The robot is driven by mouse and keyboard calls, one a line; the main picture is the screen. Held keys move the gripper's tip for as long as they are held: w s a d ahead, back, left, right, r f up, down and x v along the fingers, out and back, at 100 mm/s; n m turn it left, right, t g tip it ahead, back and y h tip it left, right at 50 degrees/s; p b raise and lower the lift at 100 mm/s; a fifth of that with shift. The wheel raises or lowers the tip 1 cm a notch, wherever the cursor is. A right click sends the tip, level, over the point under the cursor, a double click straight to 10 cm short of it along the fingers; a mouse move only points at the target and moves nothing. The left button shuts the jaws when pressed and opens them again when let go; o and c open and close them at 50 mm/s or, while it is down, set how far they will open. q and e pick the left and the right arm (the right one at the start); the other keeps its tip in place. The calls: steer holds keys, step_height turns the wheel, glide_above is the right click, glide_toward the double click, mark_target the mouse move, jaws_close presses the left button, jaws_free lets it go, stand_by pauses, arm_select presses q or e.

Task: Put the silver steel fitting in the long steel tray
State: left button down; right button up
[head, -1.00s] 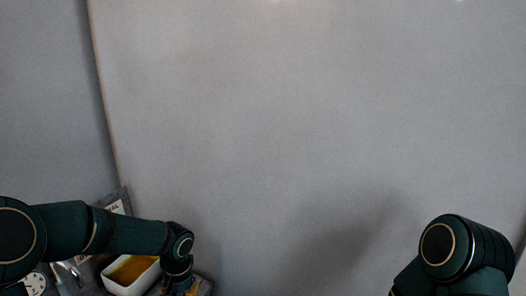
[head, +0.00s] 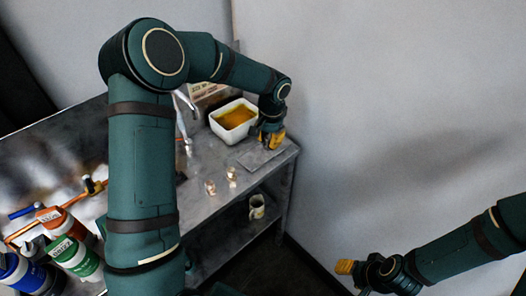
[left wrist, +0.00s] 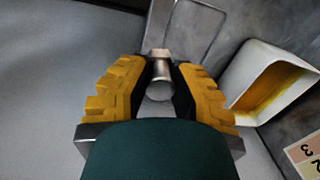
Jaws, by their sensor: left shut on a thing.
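My left gripper (head: 271,140) is over the far right end of the steel bench. In the left wrist view its yellow fingers are shut on the silver steel fitting (left wrist: 161,69), a short shiny cylinder with a narrower end. The fingers hide the fitting in the head view. A flat grey rectangular piece (head: 261,160), which looks like the long steel tray, lies just below the gripper. Its thin outline shows beyond the fingers in the left wrist view (left wrist: 180,40). My right gripper (head: 347,267) is at lower right, away from the bench; its finger gap is unclear.
A white tub of amber liquid (head: 234,117) stands left of the left gripper. A mug (head: 257,207) is on the lower shelf. Coloured cans (head: 75,256) stand at lower left.

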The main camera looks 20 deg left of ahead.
mark_target(261, 154)
arm_select(q)
steer(key=w+a+m, duration=0.2)
steer(key=w+a, duration=0.2)
steer(key=a, duration=0.1)
steer(key=f, duration=0.9)
steer(key=shift+w+d+f+b, duration=0.1)
steer(key=shift+w+d+b, duration=0.1)
steer(key=shift+b, duration=0.1)
steer(key=shift+f, duration=0.15)
steer(key=c, duration=0.9)
jaws_free()
steer(key=shift+c, duration=0.2)
